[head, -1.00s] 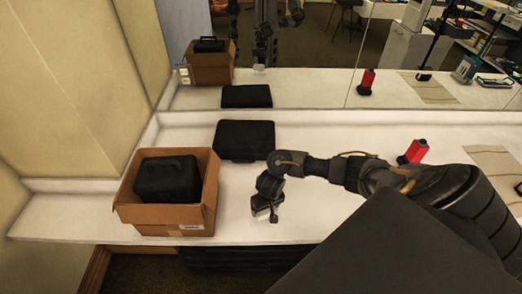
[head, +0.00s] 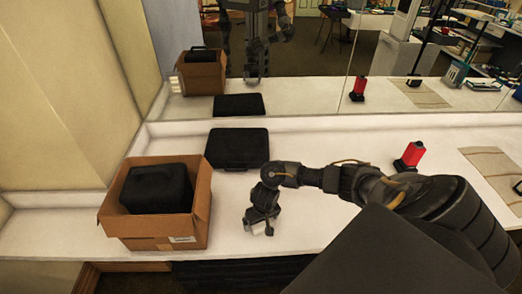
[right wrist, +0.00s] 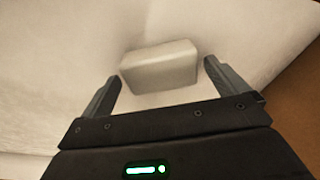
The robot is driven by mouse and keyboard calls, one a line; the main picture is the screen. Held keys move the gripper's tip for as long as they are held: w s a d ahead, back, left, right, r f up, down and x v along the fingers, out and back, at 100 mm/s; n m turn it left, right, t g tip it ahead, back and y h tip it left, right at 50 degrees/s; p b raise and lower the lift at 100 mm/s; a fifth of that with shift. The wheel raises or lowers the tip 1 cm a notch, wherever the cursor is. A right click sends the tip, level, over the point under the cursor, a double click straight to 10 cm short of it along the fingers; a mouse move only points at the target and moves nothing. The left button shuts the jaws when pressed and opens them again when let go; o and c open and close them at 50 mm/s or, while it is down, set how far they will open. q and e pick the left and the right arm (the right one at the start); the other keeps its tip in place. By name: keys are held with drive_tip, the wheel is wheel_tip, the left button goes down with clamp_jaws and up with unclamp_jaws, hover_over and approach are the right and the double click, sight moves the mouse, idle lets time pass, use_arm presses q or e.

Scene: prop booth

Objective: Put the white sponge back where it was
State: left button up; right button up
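The white sponge (right wrist: 158,66) is a pale block on the white counter in the right wrist view. My right gripper (right wrist: 164,72) is open, its fingertips on either side of the sponge's near end. The left fingertip is close to the sponge, and a gap shows at the right one. In the head view the right gripper (head: 258,222) points down over the counter, right of the cardboard box, and the sponge (head: 259,229) shows small and partly hidden at its fingers. My left gripper is not directly in view.
The open cardboard box (head: 155,232) holds a black case (head: 157,188). Another black case (head: 237,148) lies flat behind the gripper. A red object (head: 410,155) and a beige mat (head: 495,165) are at the right. A mirror (head: 310,80) lines the back.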

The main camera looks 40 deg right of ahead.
sight(263, 226)
wheel_tip(263, 226, up, 12)
drive_tip(key=s+p, duration=0.2)
drive_tip(key=p, duration=0.3)
drive_tip(key=shift+a+p, duration=0.25)
drive_tip(key=shift+p, duration=0.05)
drive_tip(key=shift+w, duration=0.1)
